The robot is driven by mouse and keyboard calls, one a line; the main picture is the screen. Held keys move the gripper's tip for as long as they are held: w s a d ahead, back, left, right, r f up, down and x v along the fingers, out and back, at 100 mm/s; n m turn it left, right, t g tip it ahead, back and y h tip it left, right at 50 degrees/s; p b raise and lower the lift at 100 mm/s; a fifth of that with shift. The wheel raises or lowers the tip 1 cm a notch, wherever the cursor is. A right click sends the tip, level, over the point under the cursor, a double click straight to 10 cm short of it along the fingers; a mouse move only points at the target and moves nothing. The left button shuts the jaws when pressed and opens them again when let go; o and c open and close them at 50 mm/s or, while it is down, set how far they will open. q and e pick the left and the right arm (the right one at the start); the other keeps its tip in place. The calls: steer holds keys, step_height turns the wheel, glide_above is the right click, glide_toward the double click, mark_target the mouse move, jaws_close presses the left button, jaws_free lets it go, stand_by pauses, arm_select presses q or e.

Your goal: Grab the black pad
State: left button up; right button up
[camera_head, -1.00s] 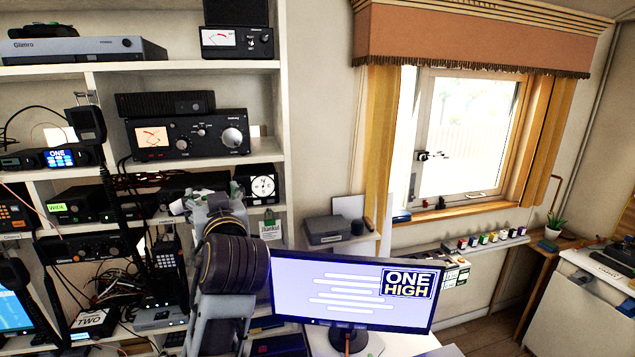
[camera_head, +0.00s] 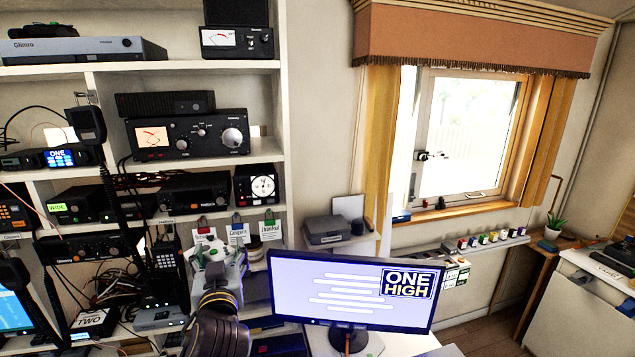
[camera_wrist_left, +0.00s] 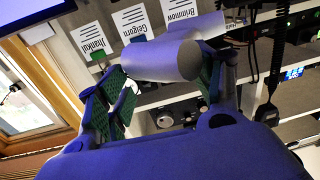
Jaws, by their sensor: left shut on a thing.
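I cannot make out the black pad for certain in either view. My left gripper (camera_head: 217,258) is at the shelf unit, just below a row of hanging name cards (camera_head: 238,232). The left wrist view shows its green-padded fingers (camera_wrist_left: 165,92) on either side of a smooth, rounded grey thing (camera_wrist_left: 160,61). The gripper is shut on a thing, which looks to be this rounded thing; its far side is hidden. A small dark round thing (camera_head: 254,243) shows beside the gripper in the head view. My right gripper is not in view.
A monitor (camera_head: 350,290) stands close to the right of my left arm. Radios, a handset (camera_head: 165,262) and hanging cables crowd the shelf unit to the left. A grey box (camera_head: 327,230) sits behind the monitor.

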arm_select(q)
step_height(320, 180, down, 24)
steer(key=s+m+h, duration=0.1)
steer(key=m+h, duration=0.2)
steer(key=h, duration=0.2)
steer(key=shift+s+a+f+m+t+h, duration=0.2)
steer(key=shift+a+m+t+h, duration=0.1)
steer(key=shift+t, duration=0.1)
stand_by(1.0)
